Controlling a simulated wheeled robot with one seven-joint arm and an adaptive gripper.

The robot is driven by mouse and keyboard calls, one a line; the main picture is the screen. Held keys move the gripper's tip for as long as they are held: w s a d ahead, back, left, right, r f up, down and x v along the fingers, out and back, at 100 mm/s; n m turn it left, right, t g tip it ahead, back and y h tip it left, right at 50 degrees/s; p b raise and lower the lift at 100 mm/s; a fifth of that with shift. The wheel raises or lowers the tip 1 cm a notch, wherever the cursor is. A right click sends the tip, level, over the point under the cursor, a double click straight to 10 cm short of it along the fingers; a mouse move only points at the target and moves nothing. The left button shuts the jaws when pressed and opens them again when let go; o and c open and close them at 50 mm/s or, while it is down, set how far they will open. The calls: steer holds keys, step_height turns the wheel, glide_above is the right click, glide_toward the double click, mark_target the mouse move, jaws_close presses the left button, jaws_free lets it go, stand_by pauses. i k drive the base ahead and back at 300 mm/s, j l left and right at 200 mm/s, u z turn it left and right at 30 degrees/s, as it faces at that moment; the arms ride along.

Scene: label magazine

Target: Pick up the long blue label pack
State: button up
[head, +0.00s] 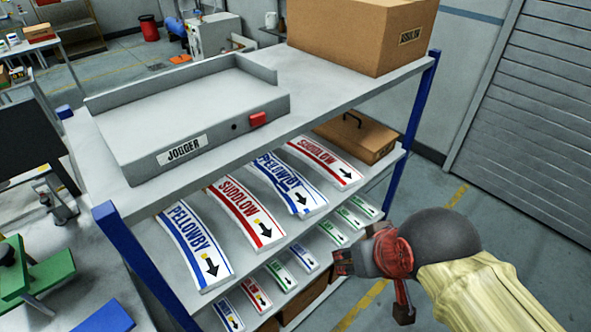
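Two long blue-printed label packs lie on the rack's middle shelf, both curved, white, with black arrows. One, reading like PELLOVBY (195,245), is at the left end. The other long blue pack (288,185), its print partly under the shelf above, lies between two long red packs. My gripper (345,263) is at the right, beside the rack's front and apart from the long packs. I see nothing held in it, but its fingers are small and turned so that I cannot tell if they are open or shut.
Long red packs (246,213) (324,162) lie beside the blue ones. Several short packs (303,256) lie on a lower level in front. The top shelf carries a grey jogger tray (190,110) and a cardboard box (362,35). Blue posts (143,262) bound the rack. Floor at right is clear.

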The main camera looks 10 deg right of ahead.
mark_target(300, 198)
steer(key=i+j+u, duration=0.45)
steer(key=u, duration=0.3)
steer(key=i, duration=0.1)
